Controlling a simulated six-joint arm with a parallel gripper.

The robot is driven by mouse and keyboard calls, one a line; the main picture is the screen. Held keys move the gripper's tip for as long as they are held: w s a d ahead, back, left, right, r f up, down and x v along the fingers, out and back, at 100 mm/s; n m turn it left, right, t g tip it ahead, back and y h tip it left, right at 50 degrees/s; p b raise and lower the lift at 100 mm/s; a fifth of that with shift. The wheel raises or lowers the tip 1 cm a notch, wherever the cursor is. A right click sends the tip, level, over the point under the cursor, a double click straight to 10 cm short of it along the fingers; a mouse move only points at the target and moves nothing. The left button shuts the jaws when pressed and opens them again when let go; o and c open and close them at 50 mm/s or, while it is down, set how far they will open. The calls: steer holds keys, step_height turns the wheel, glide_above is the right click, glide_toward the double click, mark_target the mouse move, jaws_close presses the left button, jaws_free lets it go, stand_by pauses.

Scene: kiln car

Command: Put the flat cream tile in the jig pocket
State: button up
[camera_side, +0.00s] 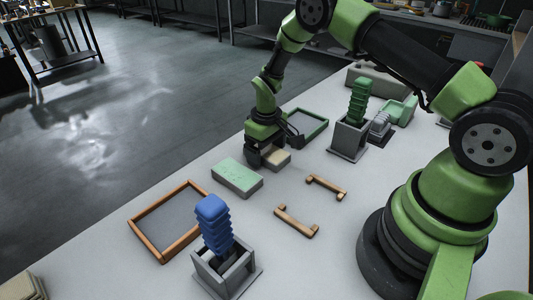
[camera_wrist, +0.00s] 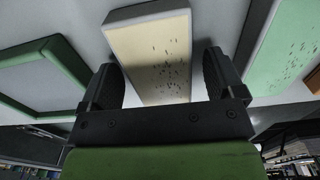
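The flat cream tile (camera_side: 277,159) appears to rest on the pale table under my gripper (camera_side: 262,155). In the wrist view the cream tile (camera_wrist: 150,55), speckled on one part, lies between the two dark fingers of my gripper (camera_wrist: 165,75). The fingers are apart, with a visible gap beside the tile on the right; on the left the finger is close to its edge. Two wooden end brackets, the near one (camera_side: 297,222) and the far one (camera_side: 326,187), face each other with bare table between them; this looks like the jig pocket, and it is empty.
A speckled mint-green tile (camera_side: 237,178) lies close in front of my gripper. A green-rimmed tray (camera_side: 322,130) is behind it.

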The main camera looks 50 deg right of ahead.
steer(key=c, duration=1.1)
steer(key=shift+r, duration=0.2)
steer(key=shift+n, duration=0.3)
steer(key=r, duration=0.9)
steer(key=shift+s+a+r, duration=0.1)
steer(key=shift+s+r, duration=0.05)
steer(key=shift+s, duration=0.05)
steer(key=s+a+n, duration=0.3)
steer(key=s+n, duration=0.4)
steer(key=n, duration=1)
glide_above(311, 204)
step_height(311, 204, down, 4)
steer(key=shift+f, duration=2.7)
